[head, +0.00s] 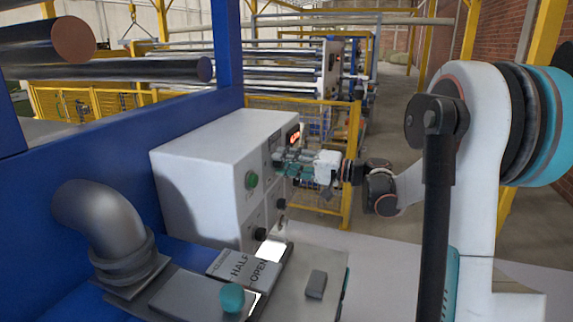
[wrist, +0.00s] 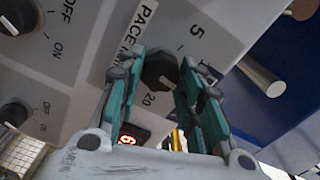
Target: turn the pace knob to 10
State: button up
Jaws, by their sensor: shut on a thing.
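The pace knob (wrist: 160,70) is dark and faceted, on the light control panel in the wrist view. Its scale shows 5, a partly hidden number beginning with 1, and 20; its pointer setting cannot be read. A label beginning PACE (wrist: 138,28) is beside it. My gripper (wrist: 161,76) has its teal fingers on both sides of the knob, shut on it. In the head view my gripper (head: 292,162) is at the face of the grey control cabinet (head: 205,165), hiding the knob. A red lit display (head: 294,137) is above it; in the wrist view the display (wrist: 128,139) is partly covered.
A green button (head: 251,180) and black knobs (head: 281,204) are on the cabinet. In front are a grey bent pipe (head: 100,220), a plate marked HALF and OPEN (head: 244,268) and a teal knob (head: 232,298). A yellow fence (head: 325,150) stands behind.

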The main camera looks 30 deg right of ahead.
jog(key=n, duration=0.6)
jog(key=shift+n, duration=0.3)
jog(key=shift+f, duration=0.1)
dwell(0.3)
jog(key=o, duration=1.1)
jog(key=shift+c, duration=0.2)
jog(key=shift+s, duration=0.1)
jog(key=v, duration=1.2)
jog(key=shift+a, duration=0.1)
